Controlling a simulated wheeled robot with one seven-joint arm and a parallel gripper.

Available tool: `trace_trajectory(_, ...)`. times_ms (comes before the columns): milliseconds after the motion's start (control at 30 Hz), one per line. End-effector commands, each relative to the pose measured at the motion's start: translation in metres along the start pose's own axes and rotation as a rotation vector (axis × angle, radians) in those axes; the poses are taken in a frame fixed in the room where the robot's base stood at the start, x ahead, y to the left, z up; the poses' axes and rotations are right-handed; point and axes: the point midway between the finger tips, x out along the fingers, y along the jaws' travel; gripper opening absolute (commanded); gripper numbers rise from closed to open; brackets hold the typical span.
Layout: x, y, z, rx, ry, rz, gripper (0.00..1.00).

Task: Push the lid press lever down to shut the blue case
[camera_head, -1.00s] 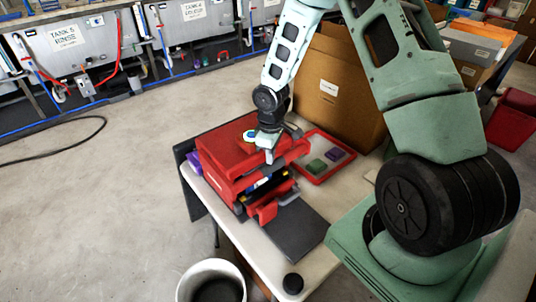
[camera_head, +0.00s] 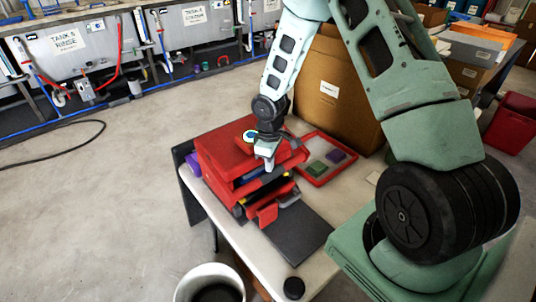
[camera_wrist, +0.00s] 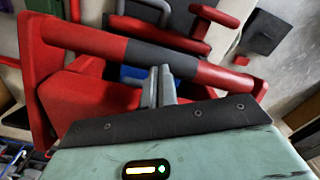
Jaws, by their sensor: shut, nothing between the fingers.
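The red lid press (camera_head: 215,150) stands on the table. Its lever is a red crossbar with a dark middle sleeve (camera_wrist: 205,72), lying across the wrist view; in the head view its red end (camera_head: 294,158) shows to the right of my gripper (camera_head: 266,164). My gripper (camera_wrist: 158,88) is shut and empty, with its fingertips at the dark sleeve; I cannot tell whether they touch it. A small blue patch (camera_wrist: 134,73), likely the blue case, shows beyond the bar, mostly hidden by the press and lever. I cannot see whether its lid is shut.
A red tray (camera_head: 309,171) with a green and a purple block lies behind right of the press. A cardboard box (camera_head: 340,95) stands behind it. A dark mat (camera_head: 300,235) lies in front. A white bucket (camera_head: 208,270) stands at the table's near left.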

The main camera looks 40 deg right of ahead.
Motion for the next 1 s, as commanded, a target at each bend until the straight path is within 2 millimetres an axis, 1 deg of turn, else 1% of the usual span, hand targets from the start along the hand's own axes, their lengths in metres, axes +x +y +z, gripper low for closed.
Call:
trace_trajectory(333, 0.000, 0.000, 0.000, -0.001, 0.001, 0.000, 0.00)
trace_trajectory(467, -0.005, 0.000, 0.000, -0.001, 0.001, 0.000, 0.00)
trace_trajectory(1000, -0.067, 0.000, 0.000, 0.000, 0.001, 0.000, 0.00)
